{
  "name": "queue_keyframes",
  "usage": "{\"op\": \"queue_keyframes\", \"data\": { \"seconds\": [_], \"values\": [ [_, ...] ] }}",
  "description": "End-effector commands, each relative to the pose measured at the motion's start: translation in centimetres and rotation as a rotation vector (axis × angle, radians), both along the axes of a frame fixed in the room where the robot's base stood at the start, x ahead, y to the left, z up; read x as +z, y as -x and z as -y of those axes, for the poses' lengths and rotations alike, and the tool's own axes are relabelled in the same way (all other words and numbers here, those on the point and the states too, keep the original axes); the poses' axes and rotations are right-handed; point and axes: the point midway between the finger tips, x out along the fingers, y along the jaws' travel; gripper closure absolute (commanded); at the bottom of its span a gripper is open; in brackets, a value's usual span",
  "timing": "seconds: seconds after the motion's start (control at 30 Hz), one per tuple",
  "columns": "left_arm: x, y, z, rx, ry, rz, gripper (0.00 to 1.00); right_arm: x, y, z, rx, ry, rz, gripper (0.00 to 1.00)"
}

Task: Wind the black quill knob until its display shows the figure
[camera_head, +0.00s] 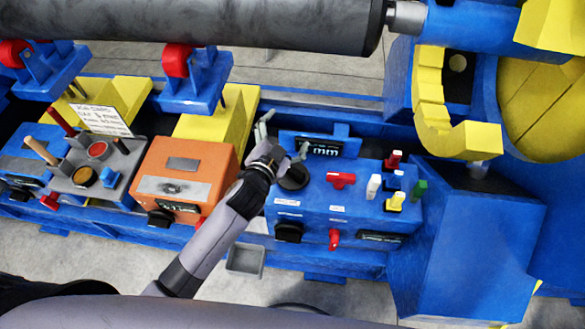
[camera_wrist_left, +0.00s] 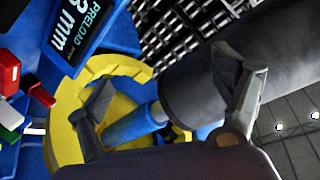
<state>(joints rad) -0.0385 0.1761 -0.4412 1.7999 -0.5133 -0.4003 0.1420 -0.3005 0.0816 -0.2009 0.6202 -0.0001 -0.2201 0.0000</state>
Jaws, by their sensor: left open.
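A blue control box (camera_head: 335,195) carries a black round knob (camera_head: 293,178) on its top left and another black knob (camera_head: 289,232) on its front. I cannot tell which one is the quill knob. A display (camera_head: 325,148) behind the top knob ends in "mm"; in the left wrist view the display (camera_wrist_left: 72,25) reads "PRELOAD", with its figure partly cut off. A dark front display (camera_head: 380,237) is unreadable. My left gripper (camera_head: 286,132) is open above and behind the top knob, apart from it; its empty fingers also show in the left wrist view (camera_wrist_left: 172,75).
Red, white, yellow and green levers (camera_head: 395,185) crowd the box's right side. An orange box (camera_head: 185,175) stands to the left, beside a grey tool tray (camera_head: 95,170). A large dark roller (camera_head: 220,22) spans the back. A yellow hook (camera_head: 435,110) is at right.

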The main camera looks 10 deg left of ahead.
Motion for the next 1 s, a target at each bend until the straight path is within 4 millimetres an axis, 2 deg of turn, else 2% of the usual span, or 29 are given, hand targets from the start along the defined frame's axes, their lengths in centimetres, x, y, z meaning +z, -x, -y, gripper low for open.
{"op": "queue_keyframes", "data": {
  "seconds": [0.03,0.07,0.1,0.17,0.2,0.23,0.3,0.33,0.4,0.47,0.57,0.6,0.67,0.7,0.83,0.9,1.0],
  "values": [
    [3.9,-1.5,2.6,-0.089,-0.031,0.142,0.13,-0.1,0.0,0.1,0.0,0.001,0.0,0.6],
    [6.3,-2.0,4.4,-0.153,-0.052,0.233,0.13,-0.2,0.0,0.1,0.0,0.001,0.0,0.6],
    [9.4,-2.2,7.1,-0.248,-0.087,0.355,0.13,-0.3,0.0,0.1,0.0,0.001,0.0,0.6],
    [13.4,-1.4,11.3,-0.411,-0.149,0.535,0.13,-0.4,0.0,0.1,0.0,0.001,0.0,0.6],
    [15.5,-0.4,14.0,-0.527,-0.198,0.646,0.13,-0.5,0.0,0.1,0.0,0.001,0.0,0.6],
    [16.6,0.7,16.0,-0.62,-0.241,0.724,0.13,-0.5,0.0,0.1,0.0,0.001,0.0,0.6],
    [17.9,3.6,19.9,-0.843,-0.353,0.878,0.13,-0.7,0.0,0.1,-0.001,0.001,0.0,0.6],
    [17.8,4.9,21.2,-0.943,-0.408,0.932,0.13,-0.7,0.0,0.1,-0.001,0.001,0.0,0.6],
    [16.5,7.7,23.3,-1.182,-0.558,1.027,0.13,-0.9,0.0,0.1,-0.001,0.001,0.0,0.6],
    [14.2,9.4,23.8,-1.388,-0.706,1.068,0.13,-1.0,0.0,0.1,-0.001,0.001,0.0,0.6],
    [9.4,10.3,21.7,-1.722,-0.996,1.032,0.13,-1.1,0.0,0.1,-0.001,0.001,0.0,0.6],
    [7.6,9.9,19.9,-1.841,-1.12,0.978,0.13,-1.2,0.0,0.1,-0.001,0.001,0.0,0.6],
    [5.5,8.6,16.6,-1.993,-1.304,0.864,0.13,-1.3,0.0,0.1,-0.001,0.001,0.0,0.6],
    [4.7,7.6,14.2,-2.074,-1.417,0.772,0.13,-1.4,0.0,0.1,-0.001,0.001,0.0,0.6],
    [4.1,4.4,7.0,-2.227,-1.702,0.454,0.13,-1.5,0.0,0.0,-0.002,0.001,0.0,0.6],
    [4.6,3.2,4.3,-2.259,-1.793,0.32,0.13,-1.5,0.0,0.0,-0.002,0.001,0.0,0.6],
    [5.0,2.4,2.3,-2.276,-1.858,0.211,0.13,-1.5,-0.1,0.0,-0.002,0.0,0.001,0.6]
  ]
}}
